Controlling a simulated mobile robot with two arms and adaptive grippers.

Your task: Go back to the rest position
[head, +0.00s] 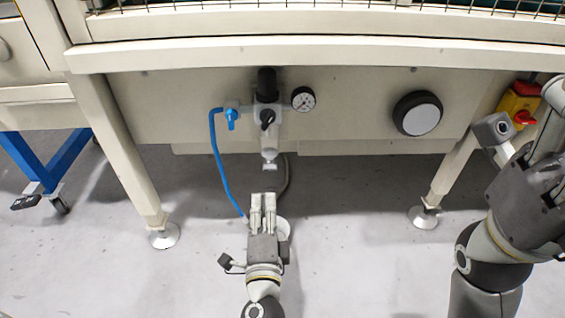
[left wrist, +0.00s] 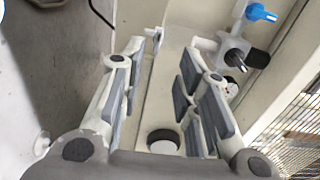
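My left gripper (head: 263,198) is in the lower middle of the head view, in front of the machine and below its valve unit, with its fingers pointing away from me. In the left wrist view its two fingers (left wrist: 166,60) stand apart with a clear gap and nothing held between them. My right gripper (head: 548,115) is at the right edge of the head view, partly cut off, close to the machine's right leg in the picture. Its fingers are not clear enough to tell their opening. No eggs or egg trays are recognisable.
A cream machine frame (head: 300,55) spans the top, with legs on round feet. A valve unit (head: 267,115) with a blue hose, a gauge (head: 303,99) and a round black-and-white knob (head: 418,113) are on its front. A red-yellow switch (head: 521,103) is near my right arm. Grey floor is clear in front.

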